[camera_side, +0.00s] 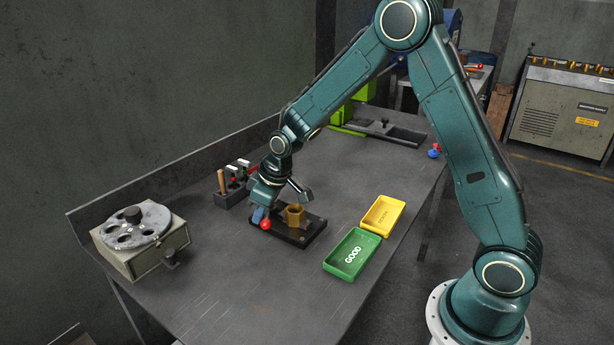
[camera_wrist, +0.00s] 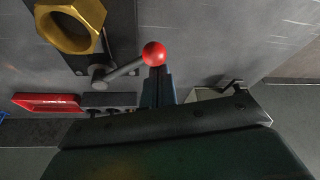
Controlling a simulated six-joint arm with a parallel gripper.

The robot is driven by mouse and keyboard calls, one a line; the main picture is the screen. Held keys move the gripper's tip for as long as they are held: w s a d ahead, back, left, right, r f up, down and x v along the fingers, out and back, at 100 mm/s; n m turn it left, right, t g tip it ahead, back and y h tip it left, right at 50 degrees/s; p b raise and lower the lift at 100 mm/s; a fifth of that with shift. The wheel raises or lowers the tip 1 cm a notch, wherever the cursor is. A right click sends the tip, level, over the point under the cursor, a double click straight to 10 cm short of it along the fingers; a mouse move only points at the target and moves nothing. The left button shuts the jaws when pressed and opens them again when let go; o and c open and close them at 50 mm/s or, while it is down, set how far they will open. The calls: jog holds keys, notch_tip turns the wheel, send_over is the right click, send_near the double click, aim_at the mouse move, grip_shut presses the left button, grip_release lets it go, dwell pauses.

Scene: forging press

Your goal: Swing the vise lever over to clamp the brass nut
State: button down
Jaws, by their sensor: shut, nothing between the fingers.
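The brass nut (camera_side: 294,214) stands on the dark vise base (camera_side: 312,231) in the side view. In the wrist view the hexagonal nut (camera_wrist: 45,27) is at the top left, with a wide hole through it. The vise lever (camera_wrist: 124,72) is a grey rod running from a pivot beside the nut to a red ball knob (camera_wrist: 154,53). The knob (camera_side: 265,224) also shows at the left end of the base in the side view. My gripper (camera_wrist: 158,76) is shut and empty, its fingertips right at the knob. I cannot tell if they touch it.
A green GOOD tray (camera_side: 334,262) and a yellow tray (camera_side: 368,224) lie right of the vise. A beige box with a grey disc (camera_side: 151,217) stands at the left. A small tool rack (camera_side: 229,200) is behind my gripper. The front bench surface is clear.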

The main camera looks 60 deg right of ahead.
jog(key=shift+s+d+f, duration=0.2)
jog(key=shift+s+f, duration=0.05)
jog(key=shift+f, duration=0.1)
jog(key=shift+w+a+r, duration=0.15)
jog(key=shift+w+a, duration=0.05)
jog(key=shift+w, duration=0.2)
jog(key=shift+w+a+r, duration=0.1)
jog(key=shift+w+a, duration=0.05)
jog(key=shift+w, duration=0.25)
jog(key=shift+w+a+r, duration=0.2)
jog(key=shift+w+a, duration=0.05)
jog(key=shift+w, duration=0.35)
jog(key=shift+w+a+r, duration=0.15)
jog(key=shift+w+a, duration=0.05)
jog(key=shift+w, duration=0.4)
jog(key=v, duration=1)
jog(key=shift+w, duration=0.15)
jog(key=shift+r, duration=0.15)
